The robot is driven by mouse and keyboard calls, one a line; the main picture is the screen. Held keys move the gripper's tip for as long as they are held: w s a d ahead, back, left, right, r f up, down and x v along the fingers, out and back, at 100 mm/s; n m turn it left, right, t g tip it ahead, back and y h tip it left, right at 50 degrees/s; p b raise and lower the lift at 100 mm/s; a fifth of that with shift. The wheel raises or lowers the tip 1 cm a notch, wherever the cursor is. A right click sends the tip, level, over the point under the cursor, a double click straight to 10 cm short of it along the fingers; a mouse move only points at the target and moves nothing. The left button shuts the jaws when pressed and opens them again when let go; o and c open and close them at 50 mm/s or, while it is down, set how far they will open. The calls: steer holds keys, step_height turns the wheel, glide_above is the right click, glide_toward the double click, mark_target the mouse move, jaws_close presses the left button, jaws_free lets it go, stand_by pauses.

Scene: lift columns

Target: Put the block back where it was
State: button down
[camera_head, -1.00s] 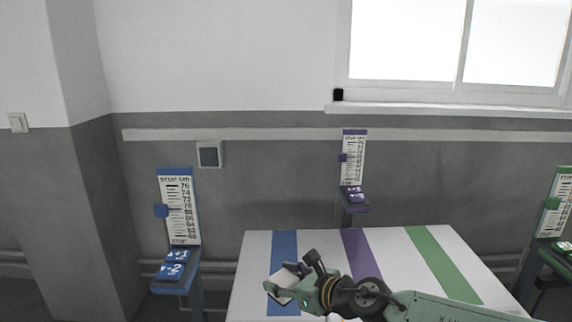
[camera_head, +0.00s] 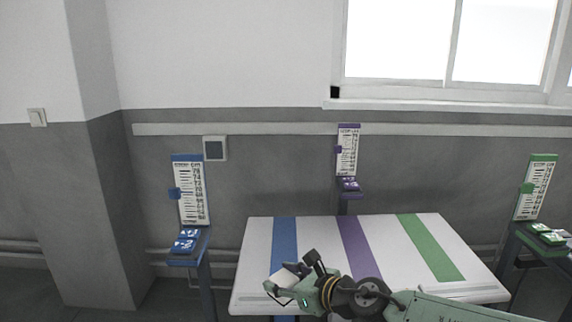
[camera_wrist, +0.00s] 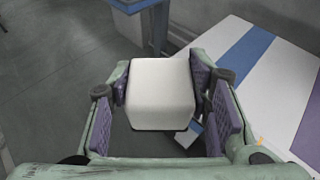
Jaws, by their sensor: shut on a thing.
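A white block (camera_wrist: 160,92) is held between the two finger pads of my gripper (camera_wrist: 165,100) in the wrist view. In the head view my gripper (camera_head: 282,289) is over the near edge of the table, by the near end of the blue stripe (camera_head: 284,243). The block shows there only as a pale patch (camera_head: 284,281), partly hidden by the fingers. The white table top (camera_head: 318,235) also bears a purple stripe (camera_head: 357,245) and a green stripe (camera_head: 430,245). Whether the block touches the table cannot be told.
A blue column with a scale (camera_head: 190,190) and buttons stands left of the table. A purple one (camera_head: 347,152) stands behind it and a green one (camera_head: 536,188) at the right. A wall pillar (camera_head: 75,215) is at far left. The table's far part is clear.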

steer(key=shift+s+r, duration=0.1)
steer(key=w+d+f+m+t+h, duration=0.2)
steer(key=w+d+f+m+h, duration=0.1)
steer(key=w+f, duration=0.55)
steer(key=m+t+h, duration=0.1)
steer(key=m+h, duration=0.2)
glide_toward(293, 308)
steer(key=x, duration=0.4)
steer(key=shift+w+a+f+b, duration=0.15)
steer(key=shift+w+f+b, duration=0.05)
steer(key=shift+w+b, duration=0.15)
steer(key=s+a+f+m+h+b, duration=0.1)
steer(key=s+f+b, duration=0.1)
steer(key=s+f, duration=0.4)
steer(key=s+a+f+m+h+b, duration=0.1)
steer(key=s+f, duration=0.6)
steer(key=f, duration=0.8)
steer(key=shift+s+a+f+m+t+h+b, duration=0.25)
steer(key=shift+a+m+t+h+b, duration=0.35)
steer(key=shift+b, duration=0.65)
